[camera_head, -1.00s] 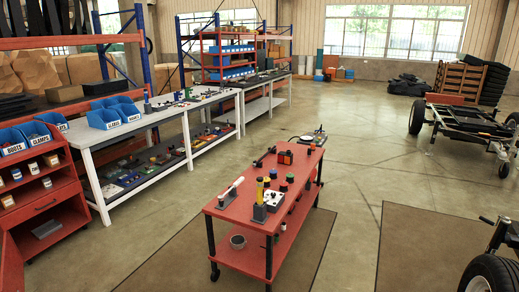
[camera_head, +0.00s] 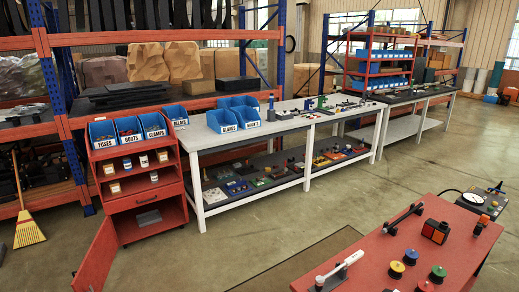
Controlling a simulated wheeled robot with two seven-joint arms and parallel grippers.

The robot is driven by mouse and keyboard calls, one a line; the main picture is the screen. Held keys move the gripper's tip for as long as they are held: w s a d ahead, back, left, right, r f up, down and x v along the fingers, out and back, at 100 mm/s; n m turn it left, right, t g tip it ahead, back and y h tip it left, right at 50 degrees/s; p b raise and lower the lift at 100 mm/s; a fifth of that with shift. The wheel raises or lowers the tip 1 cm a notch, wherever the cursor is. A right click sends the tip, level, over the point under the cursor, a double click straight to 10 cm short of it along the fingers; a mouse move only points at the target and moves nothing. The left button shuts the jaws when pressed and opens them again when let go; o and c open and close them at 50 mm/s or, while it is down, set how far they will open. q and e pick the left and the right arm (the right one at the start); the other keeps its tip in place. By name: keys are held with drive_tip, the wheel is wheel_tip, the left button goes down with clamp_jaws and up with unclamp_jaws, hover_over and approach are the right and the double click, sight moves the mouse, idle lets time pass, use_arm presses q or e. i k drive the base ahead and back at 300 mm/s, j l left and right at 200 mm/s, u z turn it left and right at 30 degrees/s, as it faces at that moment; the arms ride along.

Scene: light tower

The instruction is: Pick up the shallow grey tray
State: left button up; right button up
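A small flat grey object (camera_head: 148,217), which looks like the shallow grey tray, lies in the open bottom compartment of the red cabinet (camera_head: 128,203) at the left. It is small in view, and I cannot make out its rim or whether it holds anything. The cabinet's red door (camera_head: 97,258) stands swung open toward the front left. Neither of my grippers is in view.
Blue bins (camera_head: 129,130) and small jars sit higher in the cabinet. A white workbench (camera_head: 290,125) stands right of it. A broom (camera_head: 24,215) leans at far left. A red cart (camera_head: 400,255) with tools fills the lower right. Floor before the cabinet is clear.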

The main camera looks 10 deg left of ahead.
sight(147, 218)
drive_tip(key=i+j+u, duration=0.2)
drive_tip(key=i+u, duration=0.25)
drive_tip(key=i, duration=0.15)
drive_tip(key=i+u, duration=0.45)
drive_tip(key=i, duration=0.15)
drive_tip(key=i+l+u, duration=0.2)
drive_tip(key=i+u, duration=0.25)
drive_tip(key=i, duration=0.15)
drive_tip(key=i+u, duration=0.15)
drive_tip(key=i, duration=0.9)
drive_tip(key=i+l+z, duration=0.15)
drive_tip(key=l, duration=0.2)
drive_tip(key=i+l+z, duration=0.15)
drive_tip(key=l, duration=0.2)
drive_tip(key=i+l+z, duration=0.15)
drive_tip(key=l, duration=0.2)
